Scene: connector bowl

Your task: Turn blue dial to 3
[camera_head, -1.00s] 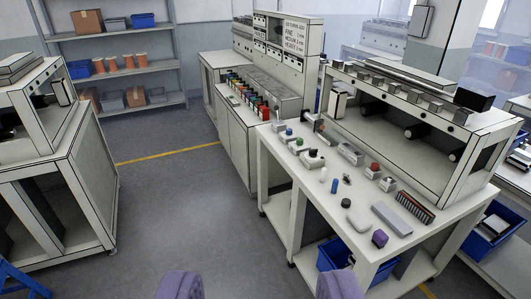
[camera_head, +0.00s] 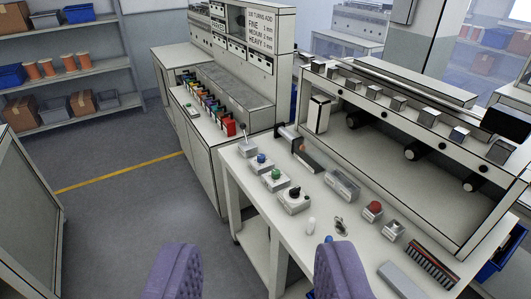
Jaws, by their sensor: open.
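The blue dial (camera_head: 261,158) is a small blue knob on a grey box near the left edge of the white workbench (camera_head: 240,189). Its setting is too small to read. A green knob (camera_head: 276,174) and a black knob (camera_head: 295,192) sit on similar boxes nearer to me. My gripper (camera_head: 258,270) shows as two purple fingers at the bottom of the view. It is open and empty, short of the bench and well apart from the dial.
A red button box (camera_head: 373,209), a toggle switch (camera_head: 341,226) and a dark red comb-like strip (camera_head: 432,264) lie farther right on the bench. A lever box (camera_head: 246,147) stands behind the blue dial. Grey floor (camera_head: 130,215) is free to the left.

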